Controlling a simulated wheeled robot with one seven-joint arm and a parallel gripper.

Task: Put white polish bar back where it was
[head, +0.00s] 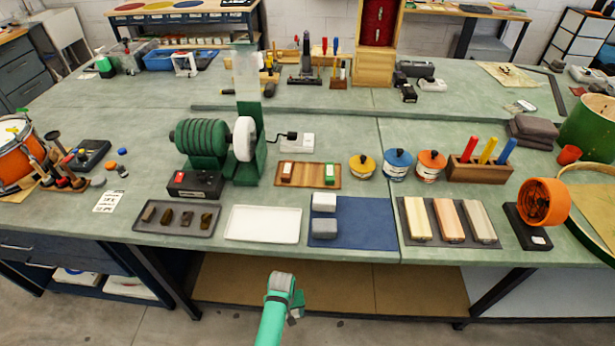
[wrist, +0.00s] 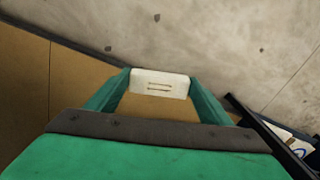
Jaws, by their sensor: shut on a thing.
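My gripper (head: 297,304) is in front of the bench, above the floor by the lower shelf. In the wrist view its two green fingers are shut on the white polish bar (wrist: 160,84), a pale block with two thin tan marks on its face. In the head view the bar is mostly hidden by my gripper. On the bench, a wooden board (head: 308,175) holds a red-and-white bar (head: 287,171) at its left and a green-and-white bar (head: 329,173) at its right. The board's middle is bare.
An empty white tray (head: 263,237), a dark tray of brown pieces (head: 178,231) and a blue mat (head: 352,238) with a white and a grey block line the front edge. The green buffing machine (head: 205,140) stands left of the board. Yellow, blue and orange tins stand right.

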